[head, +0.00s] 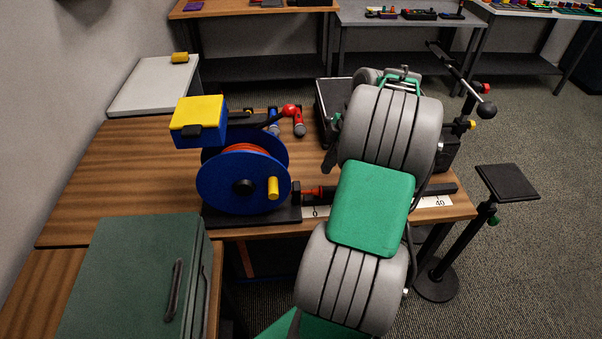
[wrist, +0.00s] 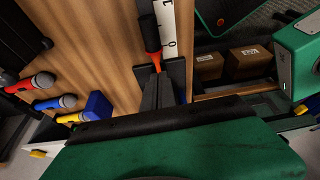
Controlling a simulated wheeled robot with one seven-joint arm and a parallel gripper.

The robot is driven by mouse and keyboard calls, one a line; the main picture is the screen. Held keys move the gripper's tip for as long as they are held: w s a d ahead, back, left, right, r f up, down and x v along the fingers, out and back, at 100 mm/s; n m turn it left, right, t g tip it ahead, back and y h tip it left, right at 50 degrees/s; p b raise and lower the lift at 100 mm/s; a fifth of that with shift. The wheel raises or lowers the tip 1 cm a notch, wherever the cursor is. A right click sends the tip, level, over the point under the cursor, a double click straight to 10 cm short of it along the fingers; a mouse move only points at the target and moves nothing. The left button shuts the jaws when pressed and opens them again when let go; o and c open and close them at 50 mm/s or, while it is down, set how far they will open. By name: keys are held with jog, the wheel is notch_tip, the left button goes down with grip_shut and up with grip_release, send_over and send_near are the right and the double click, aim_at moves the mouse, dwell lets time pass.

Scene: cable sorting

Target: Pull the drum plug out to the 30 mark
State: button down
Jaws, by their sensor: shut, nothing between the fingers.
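The blue cable drum (head: 232,180) with red-orange cable and a yellow crank knob (head: 273,188) stands on the wooden table. A red plug (head: 312,192) lies just right of it, by the 0 end of the white scale (head: 318,213). The wrist view shows the red and black plug (wrist: 150,34) beside the scale (wrist: 166,20), near its 0. My gripper (wrist: 160,68) is shut and empty, its dark fingertips close to the plug's red end; I cannot tell whether they touch. In the head view my arm hides the gripper and much of the scale; its 40 end shows.
A green case (head: 130,285) sits at front left. A black stand (head: 508,182) is right of the table. Cardboard boxes (wrist: 209,65) show beyond the table edge.

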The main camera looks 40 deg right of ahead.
jog(key=x, duration=1)
jog(key=shift+w, duration=0.25)
